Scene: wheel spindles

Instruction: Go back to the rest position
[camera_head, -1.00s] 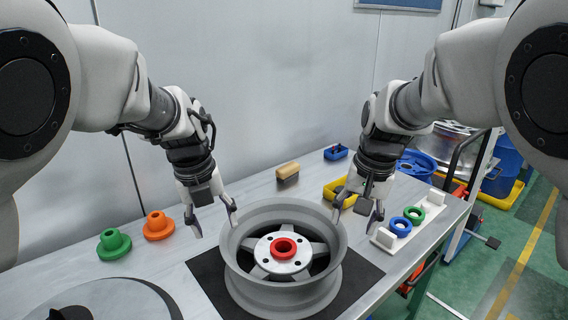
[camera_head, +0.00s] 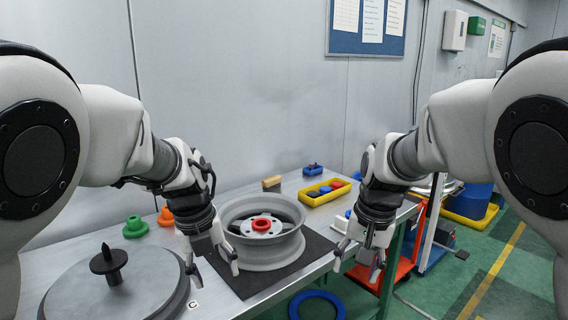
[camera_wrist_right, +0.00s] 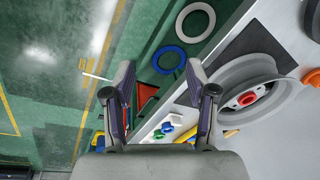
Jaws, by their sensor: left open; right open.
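A grey wheel (camera_head: 236,241) lies flat on a black mat (camera_head: 240,283) on the metal table, with a red collar (camera_head: 262,224) at its hub. The wheel also shows at the right of the right wrist view (camera_wrist_right: 225,100). My left gripper (camera_head: 213,264) is open and empty, in front of the wheel's left side in the head view. My right gripper (camera_head: 357,264) is open and empty, right of the wheel and apart from it. Its two spread fingers also show in the right wrist view (camera_wrist_right: 160,72), with nothing between them.
A round grey plate (camera_head: 140,280) with a dark spindle (camera_head: 109,265) is at the near left. Green (camera_head: 135,227) and orange (camera_head: 166,216) flanged parts stand behind it. A yellow bin (camera_head: 325,196) is at the back. A blue ring (camera_head: 317,302) shows below the table's front edge.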

